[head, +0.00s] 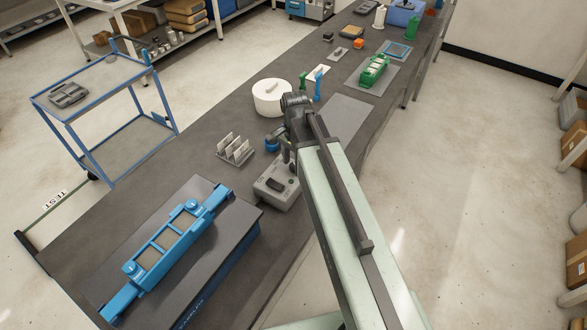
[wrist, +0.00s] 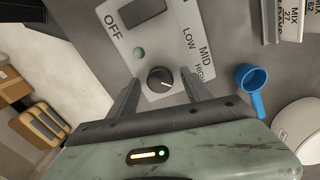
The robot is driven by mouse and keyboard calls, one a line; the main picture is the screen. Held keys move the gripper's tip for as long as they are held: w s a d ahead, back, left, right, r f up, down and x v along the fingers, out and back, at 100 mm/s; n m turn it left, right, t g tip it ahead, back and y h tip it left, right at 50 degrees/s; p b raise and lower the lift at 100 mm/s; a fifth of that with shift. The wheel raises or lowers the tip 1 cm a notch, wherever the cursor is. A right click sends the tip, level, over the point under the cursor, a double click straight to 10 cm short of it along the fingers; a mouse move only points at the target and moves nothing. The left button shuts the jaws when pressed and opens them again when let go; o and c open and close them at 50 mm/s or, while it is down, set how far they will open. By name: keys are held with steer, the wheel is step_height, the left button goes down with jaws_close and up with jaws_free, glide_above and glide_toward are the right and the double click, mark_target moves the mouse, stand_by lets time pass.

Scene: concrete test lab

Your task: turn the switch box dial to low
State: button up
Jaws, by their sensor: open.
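The switch box (head: 270,199) is a light grey box on the bench, partly hidden by my arm in the head view. The wrist view shows its face (wrist: 122,40) with OFF, LOW, MID and HIGH printed on it, a dark switch and a greenish round button. The round dark dial (wrist: 160,80) has a small pale mark; I cannot tell for sure which label it points at. My gripper (wrist: 160,76) is open, with one finger on each side of the dial and gaps showing between. I cannot tell its height above the face.
A blue cup (wrist: 250,80) and a white round container (head: 272,97) stand near the box. A card rack (head: 235,150) is to its left. A blue fixture (head: 165,240) on a dark block lies in front on the bench.

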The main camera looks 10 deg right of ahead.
steer(key=shift+r, duration=0.1)
jaws_close()
steer(key=n, duration=0.4)
steer(key=shift+n, duration=0.3)
steer(key=n, duration=0.9)
steer(key=shift+n, duration=2.1)
